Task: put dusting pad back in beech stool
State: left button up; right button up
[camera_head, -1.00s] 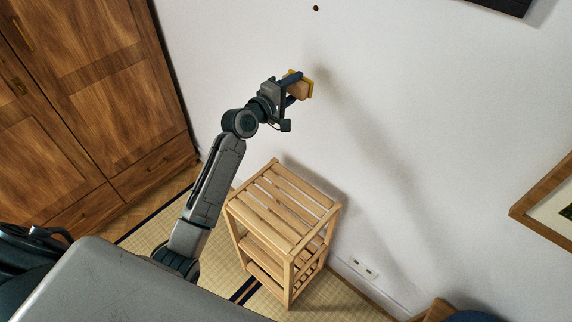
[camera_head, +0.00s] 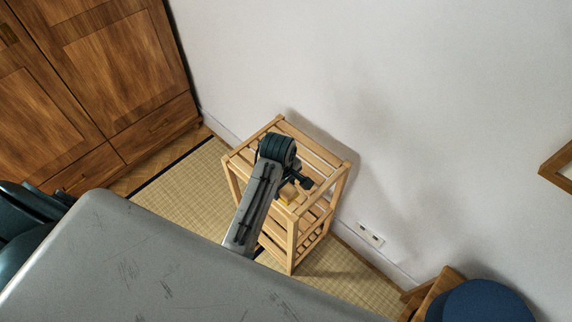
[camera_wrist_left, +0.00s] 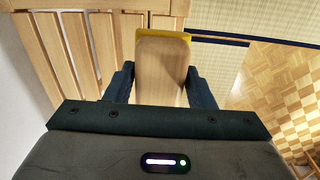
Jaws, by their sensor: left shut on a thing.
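The beech stool (camera_head: 330,163) is a slatted wooden stand with lower shelves, against the white wall; its top slats also show in the left wrist view (camera_wrist_left: 88,50). My left gripper (camera_wrist_left: 160,85) is shut on the dusting pad (camera_wrist_left: 160,65), a wooden block with a yellow edge, held between its fingers. In the head view a small part of the pad (camera_head: 287,197) shows below the gripper, over the stool's front side. My left arm hides part of the stool's top. I cannot tell whether the pad touches the stool. My right gripper is not in view.
A brown wooden cabinet (camera_head: 110,70) stands at the left. The white wall (camera_head: 400,100) with a socket (camera_head: 370,234) is behind the stool. A wooden piece with a round blue top (camera_head: 485,303) is at the lower right.

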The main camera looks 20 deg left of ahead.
pick_arm(q)
jog(key=shift+s+a+f+g, duration=0.1)
jog(key=shift+s+f+g, duration=0.15)
jog(key=shift+s, duration=0.35)
jog(key=shift+s+a+f+g, duration=0.15)
jog(key=shift+s+f, duration=0.1)
jog(key=shift+s, duration=0.3)
jog(key=w+a+p, duration=0.1)
jog(key=w+a, duration=0.1)
jog(key=w, duration=0.2)
jog(key=w+a+f+p, duration=0.1)
jog(key=w+a, duration=0.1)
jog(key=w, duration=0.3)
jog(key=w+a+p, duration=0.1)
jog(key=w+a, duration=0.1)
jog(key=w, duration=0.3)
jog(key=shift+f, duration=0.25)
jog(key=shift+w+f+p, duration=0.1)
jog(key=shift+f+p, duration=0.15)
jog(key=shift+p, duration=0.1)
notch_tip(320, 180, down, 2)
jog(key=shift+f+p, duration=0.2)
jog(key=shift+p, duration=0.2)
jog(key=shift+f, duration=0.4)
jog(key=o, duration=1.1)
